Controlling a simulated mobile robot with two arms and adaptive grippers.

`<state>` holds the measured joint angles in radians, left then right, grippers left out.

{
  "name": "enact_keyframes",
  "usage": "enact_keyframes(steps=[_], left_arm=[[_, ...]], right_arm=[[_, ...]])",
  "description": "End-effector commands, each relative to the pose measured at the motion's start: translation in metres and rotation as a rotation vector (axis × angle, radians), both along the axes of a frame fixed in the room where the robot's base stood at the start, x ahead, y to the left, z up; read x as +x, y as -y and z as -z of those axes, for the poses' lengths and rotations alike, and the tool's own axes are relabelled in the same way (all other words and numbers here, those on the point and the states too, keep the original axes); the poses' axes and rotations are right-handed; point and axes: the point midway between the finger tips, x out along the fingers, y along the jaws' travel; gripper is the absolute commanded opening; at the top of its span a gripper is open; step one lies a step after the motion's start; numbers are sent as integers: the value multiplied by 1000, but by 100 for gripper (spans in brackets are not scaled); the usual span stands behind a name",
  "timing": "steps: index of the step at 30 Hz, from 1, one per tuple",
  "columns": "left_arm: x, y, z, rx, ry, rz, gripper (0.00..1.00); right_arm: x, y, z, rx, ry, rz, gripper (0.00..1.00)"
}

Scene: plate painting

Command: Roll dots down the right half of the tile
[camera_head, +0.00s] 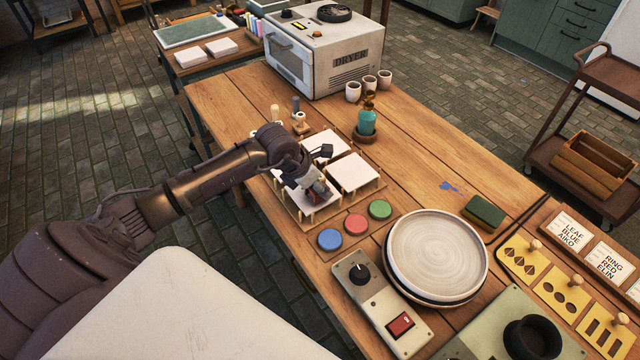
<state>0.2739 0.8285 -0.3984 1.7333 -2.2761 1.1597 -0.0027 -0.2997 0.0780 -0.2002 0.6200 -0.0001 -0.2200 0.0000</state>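Several white square tiles sit on a wooden rack with short pegs (297,216). One is at the back (325,144), one at the right (352,171), and one at the front is largely hidden by my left gripper (318,192). The gripper points down at the front tile; a small grey and red part shows at its fingers, too small to identify. I cannot tell whether the fingers are shut on something or touching the tile. Small stamp-like or roller-like tools (300,122) stand behind the rack. No dots are discernible on the tiles. My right gripper is out of view.
Blue (330,239), red (355,224) and green (380,209) round pads lie before the rack. Table between bottle and sponge (484,212) is mostly clear.

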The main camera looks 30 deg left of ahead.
Motion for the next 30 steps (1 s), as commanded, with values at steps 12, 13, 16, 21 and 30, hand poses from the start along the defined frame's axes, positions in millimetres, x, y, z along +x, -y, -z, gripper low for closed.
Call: enact_keyframes(steps=[12,13,16,21,30], left_arm=[[-5,-2,1,1,-3,0,27],[-5,-2,1,1,-3,0,27],[-6,-3,1,1,-3,0,27],[-11,-4,1,2,-5,0,27],[-13,-5,1,1,-3,0,27]], right_arm=[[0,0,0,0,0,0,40],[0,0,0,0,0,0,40],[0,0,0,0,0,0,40],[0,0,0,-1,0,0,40],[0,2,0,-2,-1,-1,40]])
